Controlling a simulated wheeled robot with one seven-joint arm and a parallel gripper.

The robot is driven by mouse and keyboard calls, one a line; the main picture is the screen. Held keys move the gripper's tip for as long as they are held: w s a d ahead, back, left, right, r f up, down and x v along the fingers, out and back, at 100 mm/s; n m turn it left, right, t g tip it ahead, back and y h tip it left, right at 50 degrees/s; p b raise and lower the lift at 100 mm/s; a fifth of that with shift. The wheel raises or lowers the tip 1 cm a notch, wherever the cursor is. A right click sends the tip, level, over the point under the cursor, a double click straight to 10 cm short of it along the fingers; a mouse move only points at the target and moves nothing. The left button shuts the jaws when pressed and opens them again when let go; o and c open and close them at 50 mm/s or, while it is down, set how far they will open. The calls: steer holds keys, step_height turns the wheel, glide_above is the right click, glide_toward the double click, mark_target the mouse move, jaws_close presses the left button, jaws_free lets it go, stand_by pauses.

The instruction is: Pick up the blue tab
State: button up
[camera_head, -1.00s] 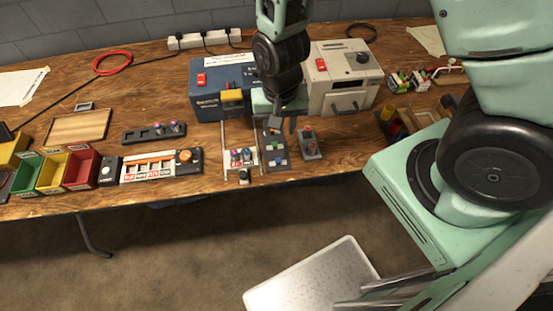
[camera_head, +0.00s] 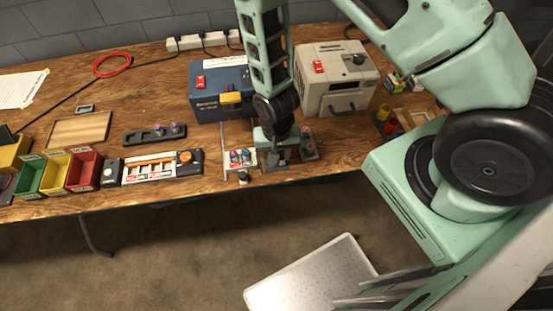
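My gripper (camera_head: 279,152) points down over the small dark board (camera_head: 279,166) near the front edge of the table. The gripper and wrist cover most of this board, so the coloured tabs on it, the blue one among them, are hidden. I cannot tell whether the fingers are open, or whether they touch anything.
A white panel (camera_head: 241,160) with small red and blue pieces lies just left of my gripper. A dark block with a red top (camera_head: 308,150) stands close on its right. Behind are a blue box (camera_head: 208,103) and a beige box (camera_head: 335,85). Red, yellow and green bins (camera_head: 83,170) stand left.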

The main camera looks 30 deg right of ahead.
steer(key=shift+f, duration=0.95)
jaws_close()
steer(key=shift+r, duration=0.1)
